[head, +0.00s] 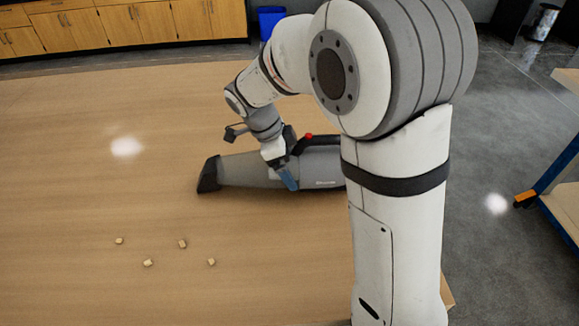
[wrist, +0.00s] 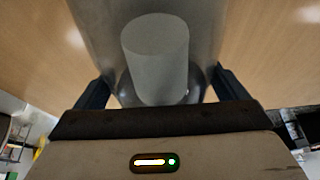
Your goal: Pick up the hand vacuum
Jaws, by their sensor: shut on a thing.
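The hand vacuum (head: 238,170) is grey with a black nozzle at its left end and a dark handle with a red button. It lies along the wooden table in the head view, its right end hidden behind my arm. My gripper (head: 288,178) is over the middle of its body, with a blue finger down its near side. In the wrist view the vacuum's grey body (wrist: 155,55) fills the space between the two dark blue fingers of my gripper (wrist: 160,92). The gripper is shut on the vacuum. Whether the vacuum touches the table is unclear.
Several small wooden cubes (head: 182,244) lie on the table (head: 70,190), nearer the front. The table's left part is otherwise clear. Wooden cabinets (head: 120,25) and a blue bin (head: 271,20) stand at the back. A blue-framed bench (head: 560,190) is at the right.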

